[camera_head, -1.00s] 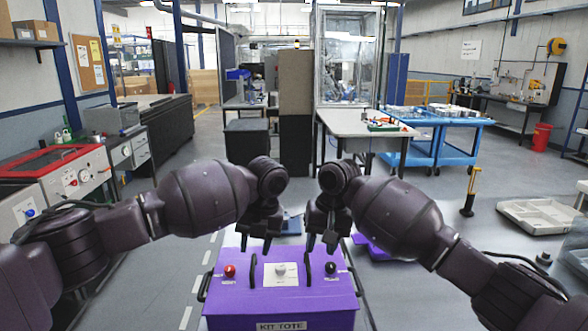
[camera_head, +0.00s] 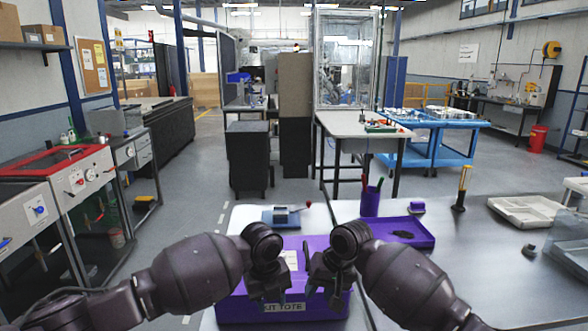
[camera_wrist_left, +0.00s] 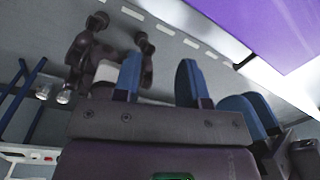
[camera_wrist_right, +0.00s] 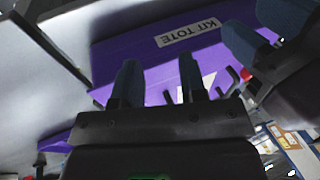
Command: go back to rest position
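My left gripper (camera_head: 268,295) and right gripper (camera_head: 324,297) hang side by side, pointing down, low in the middle of the head view. They are apart from each other. In the left wrist view the two blue fingers (camera_wrist_left: 159,80) are parted with nothing between them. In the right wrist view the two dark fingers (camera_wrist_right: 159,80) are also parted and empty. Both grippers appear in front of the purple kit tote (camera_head: 285,311), and hide much of its top. The tote also shows in the right wrist view (camera_wrist_right: 125,55), beyond the fingers.
A blue-grey device (camera_head: 281,216) lies on the light bench behind the tote. To the right stand a purple pen cup (camera_head: 370,202), a purple tray (camera_head: 422,240) and a pale divided tray (camera_head: 530,212). The grey table (camera_head: 470,285) has bare room at right.

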